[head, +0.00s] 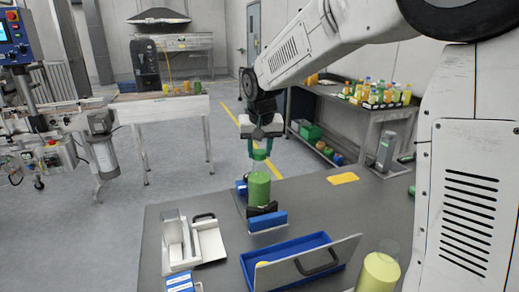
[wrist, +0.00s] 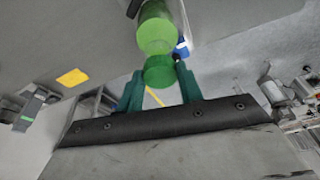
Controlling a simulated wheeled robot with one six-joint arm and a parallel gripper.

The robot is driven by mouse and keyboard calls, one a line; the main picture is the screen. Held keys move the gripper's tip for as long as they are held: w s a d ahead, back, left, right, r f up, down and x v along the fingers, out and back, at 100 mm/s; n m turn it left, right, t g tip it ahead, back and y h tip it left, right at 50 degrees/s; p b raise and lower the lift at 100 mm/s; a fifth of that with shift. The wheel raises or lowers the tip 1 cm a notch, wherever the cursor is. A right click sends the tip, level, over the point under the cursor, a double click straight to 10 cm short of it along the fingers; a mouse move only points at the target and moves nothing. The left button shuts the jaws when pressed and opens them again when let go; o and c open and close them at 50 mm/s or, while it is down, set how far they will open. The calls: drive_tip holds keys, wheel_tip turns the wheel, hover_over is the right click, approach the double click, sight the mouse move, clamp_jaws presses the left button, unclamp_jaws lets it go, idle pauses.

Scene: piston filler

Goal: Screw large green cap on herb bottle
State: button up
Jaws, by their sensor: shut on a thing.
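The herb bottle (head: 258,190) stands upright on the grey table, green inside with a clear upper part. It also shows in the wrist view (wrist: 155,34). The green cap (wrist: 160,72) is between the teal fingers of my gripper (wrist: 160,80), which are shut on it. In the head view my gripper (head: 261,146) points down over the bottle, with the cap (head: 259,154) at the bottle's top. Cap and bottle look in line and touching or very close; I cannot tell if the threads have engaged.
A blue-faced holder (head: 267,221) stands at the bottle's base. In front are a blue tray (head: 290,250), a white container (head: 207,245) and a yellow-green jar (head: 378,272). A yellow card (head: 343,178) lies to the right. A rear shelf (head: 375,112) carries several bottles.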

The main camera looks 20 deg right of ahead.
drive_tip(key=shift+f, duration=1.05)
idle(1.8)
drive_tip(key=m, duration=0.3)
drive_tip(key=shift+a+h, duration=0.1)
drive_tip(key=shift+h, duration=0.3)
drive_tip(key=m+g+h, duration=0.1)
drive_tip(key=m, duration=0.3)
drive_tip(key=shift+w+a, duration=0.1)
drive_tip(key=shift+w, duration=0.05)
drive_tip(key=m+g, duration=0.1)
drive_tip(key=m, duration=0.3)
drive_tip(key=shift+w+h, duration=0.1)
drive_tip(key=shift+h, duration=0.2)
drive_tip(key=m+g, duration=0.1)
drive_tip(key=m, duration=0.3)
drive_tip(key=shift+w+a, duration=0.1)
drive_tip(key=o, duration=1)
